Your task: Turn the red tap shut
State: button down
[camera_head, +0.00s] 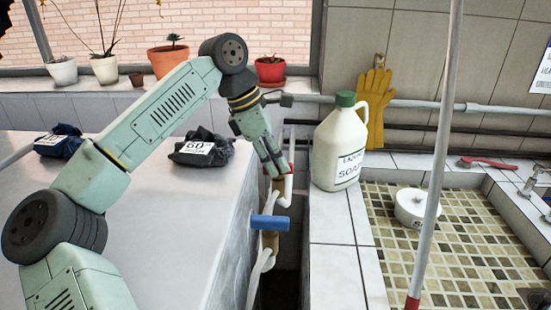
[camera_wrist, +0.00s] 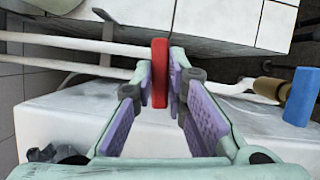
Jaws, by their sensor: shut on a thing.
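The red tap (camera_wrist: 160,72) has a flat bar handle, and it stands between the fingertips of my gripper (camera_wrist: 161,80) in the wrist view. My gripper is shut on this handle, with purple pads on both sides of it. In the head view my gripper (camera_head: 276,170) reaches down to the pipes behind the white counter. There only a little of the red handle shows at the fingertips, and the rest is hidden. A brass valve body sits just below it.
A blue tap (camera_head: 270,222) on a brass body sits below and nearer; it also shows at right in the wrist view (camera_wrist: 300,97). A white soap jug (camera_head: 338,150) stands right of my gripper. A pale pole (camera_head: 437,150) rises before the tiled sink (camera_head: 470,250). Dark cloth bundles (camera_head: 202,148) lie on the counter.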

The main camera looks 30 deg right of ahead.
jog(key=shift+m, duration=0.7)
jog(key=shift+g+y, duration=0.3)
jog(key=c, duration=1.6)
grip_release()
jog(key=shift+r, duration=0.1)
jog(key=v, duration=1.2)
jog(key=shift+s, duration=0.1)
